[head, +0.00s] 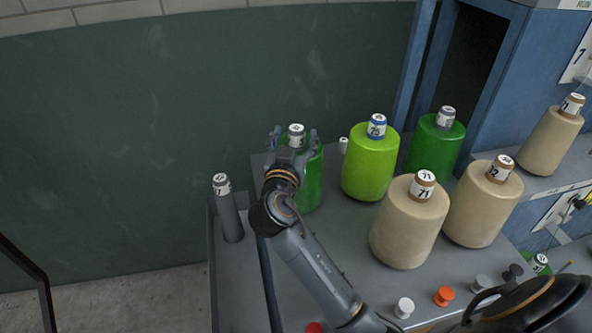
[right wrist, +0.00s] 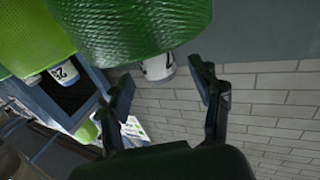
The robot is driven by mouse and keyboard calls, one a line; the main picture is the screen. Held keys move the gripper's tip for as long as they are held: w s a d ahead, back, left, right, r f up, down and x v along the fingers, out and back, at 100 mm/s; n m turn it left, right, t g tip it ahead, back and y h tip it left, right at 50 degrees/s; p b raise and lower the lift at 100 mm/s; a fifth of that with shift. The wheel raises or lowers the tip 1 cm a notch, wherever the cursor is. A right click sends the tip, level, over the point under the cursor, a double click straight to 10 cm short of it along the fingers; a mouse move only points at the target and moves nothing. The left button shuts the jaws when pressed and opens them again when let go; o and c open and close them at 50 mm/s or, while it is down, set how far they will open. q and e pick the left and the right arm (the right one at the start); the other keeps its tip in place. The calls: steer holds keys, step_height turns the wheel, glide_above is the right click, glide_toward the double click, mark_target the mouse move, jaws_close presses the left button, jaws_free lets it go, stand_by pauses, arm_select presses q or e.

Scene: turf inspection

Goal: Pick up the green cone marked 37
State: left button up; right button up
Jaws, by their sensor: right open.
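A dark green cone (head: 313,185) stands upright at the back left of the grey tabletop, with a white-labelled tip whose number I cannot read for certain. My right gripper (head: 294,140) is open at this cone's top, its fingers either side of the tip. In the right wrist view, the green cone (right wrist: 130,25) hangs upside down in the picture, and its labelled tip lies between the open fingers (right wrist: 165,85). A second dark green cone (head: 436,150) stands farther right; its number is also unreadable. My left gripper is out of view.
A light green cone (head: 368,170) stands close right of the gripped-at cone. Two beige cones (head: 407,230) (head: 482,210) stand nearer. A grey bare tube (head: 230,215) stands left. Small white (head: 404,308) and orange (head: 444,296) caps lie in front. A blue cabinet (head: 500,70) bounds the right.

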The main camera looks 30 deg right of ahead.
steer(key=x, duration=0.3)
steer(key=shift+s, duration=0.15)
jaws_close()
steer(key=shift+r, duration=0.2)
steer(key=shift+r, duration=0.1)
